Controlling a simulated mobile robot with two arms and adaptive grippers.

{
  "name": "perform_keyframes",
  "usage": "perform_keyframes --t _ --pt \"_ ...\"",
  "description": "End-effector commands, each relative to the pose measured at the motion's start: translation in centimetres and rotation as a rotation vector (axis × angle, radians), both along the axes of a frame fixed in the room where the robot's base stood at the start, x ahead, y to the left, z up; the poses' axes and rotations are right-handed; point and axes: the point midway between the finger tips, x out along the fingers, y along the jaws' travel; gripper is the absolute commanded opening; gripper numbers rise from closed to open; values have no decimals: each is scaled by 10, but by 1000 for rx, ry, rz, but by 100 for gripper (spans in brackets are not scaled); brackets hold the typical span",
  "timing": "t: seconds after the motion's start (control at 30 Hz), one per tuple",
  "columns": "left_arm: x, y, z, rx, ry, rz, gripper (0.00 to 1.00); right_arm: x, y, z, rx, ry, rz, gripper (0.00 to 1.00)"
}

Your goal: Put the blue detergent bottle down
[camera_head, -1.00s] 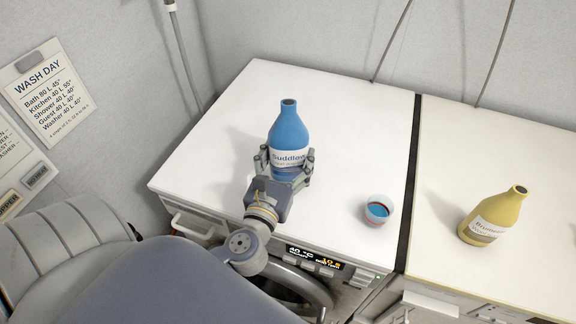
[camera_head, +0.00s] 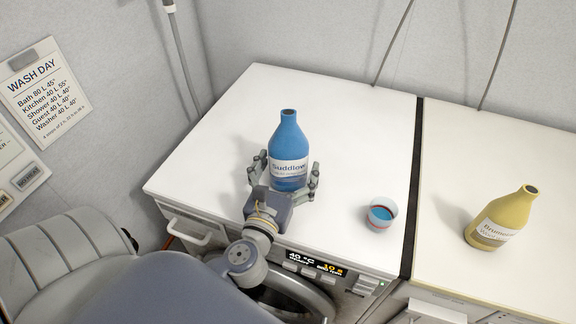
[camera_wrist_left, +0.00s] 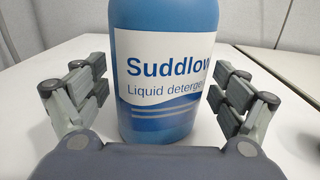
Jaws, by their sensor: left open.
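The blue detergent bottle (camera_head: 289,145) stands upright on the white top of the left washing machine (camera_head: 240,115). Its "Suddlow Liquid detergent" label faces the left wrist camera, where the bottle (camera_wrist_left: 162,110) fills the middle. My left gripper (camera_head: 286,178) is open around the lower part of the bottle, one finger on each side. In the left wrist view a gap shows between the bottle and each of the fingers of the gripper (camera_wrist_left: 160,98). My right gripper is not in view.
A small cup with blue liquid (camera_head: 381,213) stands right of the bottle, near the front edge. A yellow bottle (camera_head: 502,218) stands on the right machine, past a dark gap (camera_head: 412,190). The white top behind the blue bottle is clear.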

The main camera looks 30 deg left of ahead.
Motion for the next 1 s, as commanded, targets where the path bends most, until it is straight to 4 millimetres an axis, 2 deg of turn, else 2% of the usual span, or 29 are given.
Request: perform_keyframes --t 0.23,0.33,0.8,1.0 --pt "0 0 4 -1 -1 0 90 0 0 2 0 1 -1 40" --pt "-8 -3 0 -1 2 -1 90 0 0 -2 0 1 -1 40" --pt "-88 -24 -1 -4 3 0 90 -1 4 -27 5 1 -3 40" --pt "-109 -30 0 -1 2 -1 90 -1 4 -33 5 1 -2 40"
